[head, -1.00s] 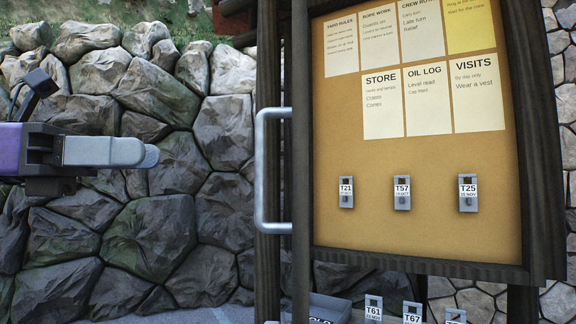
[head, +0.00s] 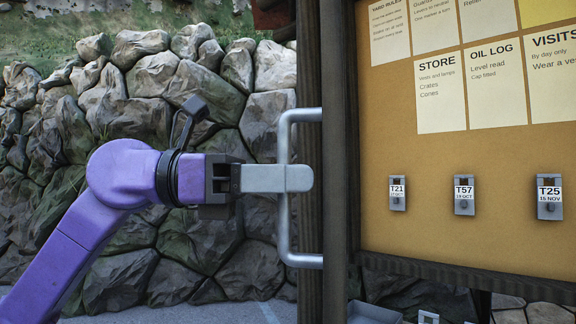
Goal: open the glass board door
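The glass board door (head: 339,120) is a dark-framed front over a tan notice board on the right, and it looks closed. Its pale metal handle (head: 284,228) is a vertical bar at the frame's left edge. My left gripper (head: 299,178) comes in level from the left at the handle's mid-height. Its near finger crosses in front of the bar and hides that part of it. The far finger is hidden, so I cannot tell whether the fingers are closed on the bar. My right gripper is not in view.
Paper notices (head: 441,92) and several grey tags, such as T57 (head: 464,194), are on the board. A rough stone wall (head: 150,240) stands behind my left arm. A grey bin (head: 372,312) and another tag (head: 428,317) show below the board.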

